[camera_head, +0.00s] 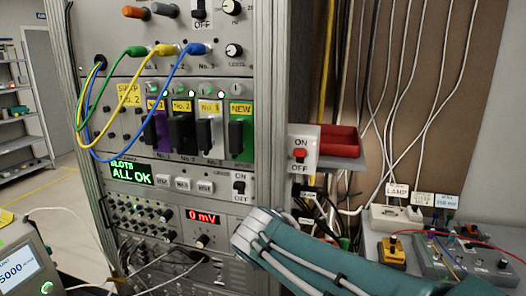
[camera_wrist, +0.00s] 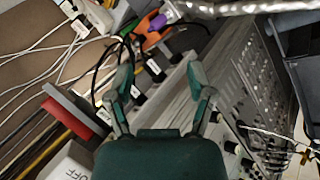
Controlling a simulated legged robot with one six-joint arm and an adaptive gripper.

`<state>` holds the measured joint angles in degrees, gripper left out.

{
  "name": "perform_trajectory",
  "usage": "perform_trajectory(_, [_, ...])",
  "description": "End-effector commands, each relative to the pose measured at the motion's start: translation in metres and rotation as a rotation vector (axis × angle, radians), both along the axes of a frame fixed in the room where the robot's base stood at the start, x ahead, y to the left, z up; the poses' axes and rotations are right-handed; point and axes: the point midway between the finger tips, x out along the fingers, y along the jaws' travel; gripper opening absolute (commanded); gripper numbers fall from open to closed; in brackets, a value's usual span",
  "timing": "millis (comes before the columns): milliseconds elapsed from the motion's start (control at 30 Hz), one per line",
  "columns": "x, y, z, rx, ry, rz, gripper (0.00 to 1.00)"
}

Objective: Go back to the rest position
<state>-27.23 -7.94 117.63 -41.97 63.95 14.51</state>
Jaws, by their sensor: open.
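My gripper (camera_wrist: 160,82) shows in the wrist view with its two teal fingers spread apart and nothing between them. In the head view my teal arm reaches in from the lower right, in front of the lower part of the instrument rack (camera_head: 270,100); the fingers cannot be made out there. The rack holds a row of slot modules, including a purple one (camera_head: 160,131) and a green one (camera_head: 240,133) marked NEW. The slot display (camera_head: 131,173) reads ALL OK.
A white ON/OFF switch box (camera_head: 302,165) and a red tray (camera_head: 341,141) are beside the rack. Green, yellow and blue leads (camera_head: 108,158) loop in front of the rack.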

Motion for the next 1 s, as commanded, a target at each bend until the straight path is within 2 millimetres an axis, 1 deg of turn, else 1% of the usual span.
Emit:
perform_trajectory(33, [-0.016, -0.017, 0.000, 0.058, 0.006, -0.040, 0.70])
perform_trajectory(100, [-0.036, -0.033, -0.004, 0.140, 0.015, -0.083, 0.70])
perform_trajectory(200, [-0.065, -0.050, -0.009, 0.259, 0.014, -0.143, 0.70])
perform_trajectory(333, [-0.100, -0.063, -0.017, 0.412, -0.011, -0.215, 0.70])
perform_trajectory(400, [-0.118, -0.068, -0.022, 0.492, -0.035, -0.251, 0.70])
perform_trajectory(500, [-0.137, -0.070, -0.028, 0.591, -0.074, -0.295, 0.70])
perform_trajectory(600, [-0.149, -0.070, -0.032, 0.658, -0.106, -0.323, 0.70])
perform_trajectory(700, [-0.154, -0.069, -0.034, 0.693, -0.124, -0.336, 0.70])
perform_trajectory(1000, [-0.155, -0.069, -0.035, 0.699, -0.125, -0.337, 0.70])
